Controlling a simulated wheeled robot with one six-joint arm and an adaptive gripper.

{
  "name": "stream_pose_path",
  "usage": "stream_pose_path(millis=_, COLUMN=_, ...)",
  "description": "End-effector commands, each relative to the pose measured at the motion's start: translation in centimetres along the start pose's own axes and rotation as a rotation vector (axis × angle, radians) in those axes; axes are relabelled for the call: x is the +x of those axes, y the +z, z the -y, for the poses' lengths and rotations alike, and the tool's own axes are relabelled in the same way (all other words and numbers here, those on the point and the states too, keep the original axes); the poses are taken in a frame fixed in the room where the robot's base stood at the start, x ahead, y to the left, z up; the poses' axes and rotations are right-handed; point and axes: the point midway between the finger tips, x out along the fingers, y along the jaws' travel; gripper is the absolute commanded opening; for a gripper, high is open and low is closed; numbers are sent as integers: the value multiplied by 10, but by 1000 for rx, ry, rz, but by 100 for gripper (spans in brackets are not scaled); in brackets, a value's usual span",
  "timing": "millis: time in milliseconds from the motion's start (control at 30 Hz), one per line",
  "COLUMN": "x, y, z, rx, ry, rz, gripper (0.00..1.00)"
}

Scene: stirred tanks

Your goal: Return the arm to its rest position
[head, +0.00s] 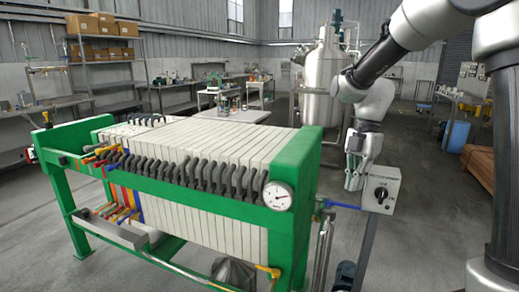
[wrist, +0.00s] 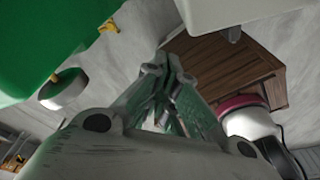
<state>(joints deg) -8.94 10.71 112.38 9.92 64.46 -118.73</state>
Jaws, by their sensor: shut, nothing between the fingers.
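My arm reaches in from the upper right in the head view and bends downward. My gripper (head: 353,182) hangs at its end, fingers pointing down, just left of a grey switch box with a black knob (head: 381,194). It holds nothing. In the wrist view my gripper (wrist: 168,62) shows its fingers together and empty. Whether the gripper touches the switch box cannot be told. A green-framed filter press (head: 290,245) with white plates stands to the left of the gripper.
A round pressure gauge (head: 278,196) sits on the press's near end. A blue-handled valve (head: 340,206) and pipes are below the gripper. A steel tank (head: 322,85) stands behind. Wooden crates (head: 480,155) are at the right. Open grey floor (head: 415,225) lies right of the switch post.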

Motion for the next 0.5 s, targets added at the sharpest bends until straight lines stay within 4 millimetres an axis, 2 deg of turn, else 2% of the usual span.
stream_pose_path(millis=167, x=-30, y=-6, z=40, rx=316, ry=75, rz=45, gripper=0)
stream_pose_path(millis=267, x=-48, y=-11, z=73, rx=570, ry=144, rz=66, gripper=0)
stream_pose_path(millis=400, x=-66, y=-22, z=133, rx=1041, ry=285, rz=65, gripper=0)
stream_pose_path(millis=500, x=-69, y=-30, z=173, rx=1376, ry=396, rz=28, gripper=0)
